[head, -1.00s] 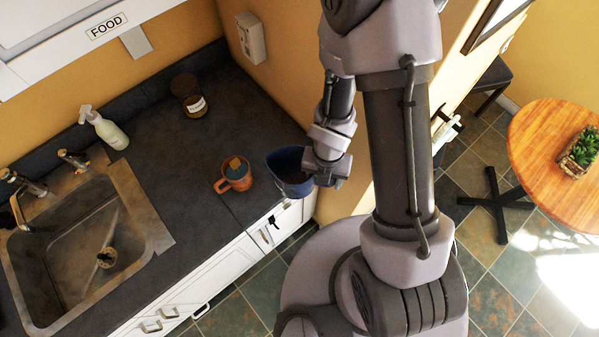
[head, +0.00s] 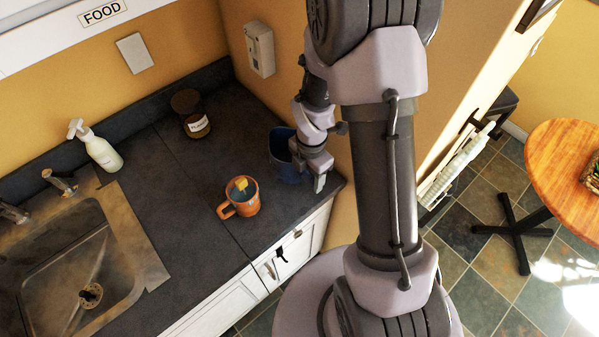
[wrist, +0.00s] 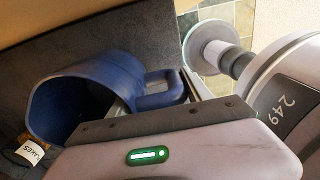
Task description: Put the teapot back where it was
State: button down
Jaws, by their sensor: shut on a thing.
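The blue teapot (head: 282,158) is over the right end of the dark counter, beside the wall. My gripper (head: 314,168) is at its right side. In the wrist view the teapot (wrist: 88,92) shows its wide open mouth to the left, and its handle (wrist: 160,92) reaches to my gripper (wrist: 185,95), which is shut on it. My arm hides part of the teapot in the head view. I cannot tell whether its base touches the counter.
An orange mug (head: 241,197) stands left of the teapot on the counter (head: 180,215). A labelled jar (head: 196,124) stands farther back, and a soap bottle (head: 98,148) by the sink (head: 70,265). A wall box (head: 259,48) hangs above the counter. Counter between jar and mug is clear.

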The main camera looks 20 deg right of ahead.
jog(key=w, duration=0.4)
jog(key=shift+w+d+f, duration=0.1)
jog(key=shift+f, duration=0.1)
notch_tip(320, 180, down, 4)
jog(key=shift+w+r+b, duration=0.1)
jog(key=shift+r+b, duration=0.15)
jog(key=shift+b, duration=0.2)
jog(key=shift+f, duration=0.2)
jog(key=shift+c, duration=2.2)
grip_release()
jog(key=shift+r, duration=0.15)
